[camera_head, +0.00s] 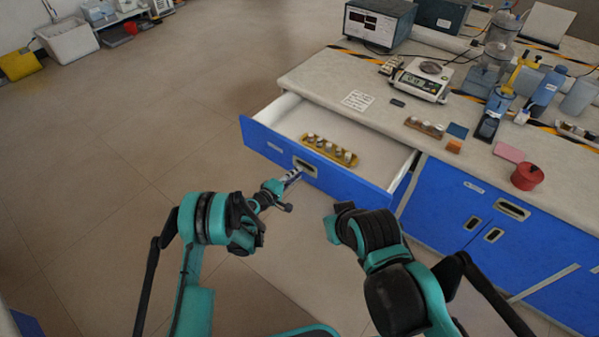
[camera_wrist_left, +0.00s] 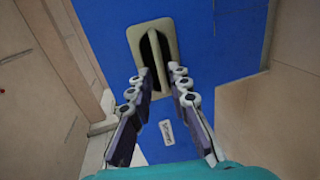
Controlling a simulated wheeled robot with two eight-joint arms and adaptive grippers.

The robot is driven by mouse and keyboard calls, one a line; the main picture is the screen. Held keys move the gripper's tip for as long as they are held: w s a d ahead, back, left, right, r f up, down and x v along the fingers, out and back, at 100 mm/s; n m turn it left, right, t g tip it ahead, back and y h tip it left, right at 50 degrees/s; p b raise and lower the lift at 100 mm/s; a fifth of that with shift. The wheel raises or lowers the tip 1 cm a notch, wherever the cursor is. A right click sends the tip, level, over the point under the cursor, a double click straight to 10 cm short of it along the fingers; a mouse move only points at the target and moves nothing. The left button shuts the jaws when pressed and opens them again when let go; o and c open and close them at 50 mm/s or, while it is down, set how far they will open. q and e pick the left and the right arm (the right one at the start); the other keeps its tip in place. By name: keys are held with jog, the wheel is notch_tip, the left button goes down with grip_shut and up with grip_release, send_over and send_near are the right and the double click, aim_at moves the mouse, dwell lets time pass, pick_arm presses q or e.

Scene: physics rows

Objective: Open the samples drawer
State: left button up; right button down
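The samples drawer (camera_head: 262,144) has a blue front and stands pulled well out of the white-topped bench. Its pale interior holds a yellow rack with several small vials (camera_head: 330,150). The recessed handle (camera_head: 305,166) also shows in the left wrist view (camera_wrist_left: 169,40), with a small white label (camera_wrist_left: 167,132) on the front. My left gripper (camera_head: 294,177) is at the handle; in the left wrist view its fingertips (camera_wrist_left: 160,70) are apart, on either side of the handle's lower part. Contact is unclear. My right arm (camera_head: 370,232) is bent right of it, its fingers hidden.
Blue cabinet doors (camera_head: 470,205) to the right are shut. The benchtop (camera_head: 330,72) carries a balance (camera_head: 420,82), a vial rack (camera_head: 425,127), a red pot (camera_head: 526,176) and bottles. The floor (camera_head: 120,130) to the left is clear.

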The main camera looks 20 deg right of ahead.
pick_arm(q)
jog(key=v, duration=0.4)
jog(key=shift+s+a, duration=0.1)
jog(key=shift+a, duration=0.05)
jog(key=a+r+m+y, duration=0.1)
jog(key=a+r, duration=0.2)
jog(key=r, duration=0.4)
jog(key=a+r+m+y, duration=0.2)
jog(key=a+r, duration=0.1)
jog(key=r, duration=0.3)
jog(key=s+a+r+m+g+y, duration=0.1)
jog(key=s+a+r+m+y, duration=0.1)
jog(key=s+a+r, duration=0.65)
jog(key=s+a+r+m+y, duration=0.1)
jog(key=s+a+y, duration=0.2)
jog(key=s+a, duration=0.5)
jog(key=s+a+m+g+y, duration=0.1)
jog(key=s+a+y, duration=0.3)
jog(key=s+a, duration=0.5)
jog(key=s, duration=0.6)
jog(key=shift+s+a+r+m+g, duration=0.3)
jog(key=shift+s+r, duration=0.1)
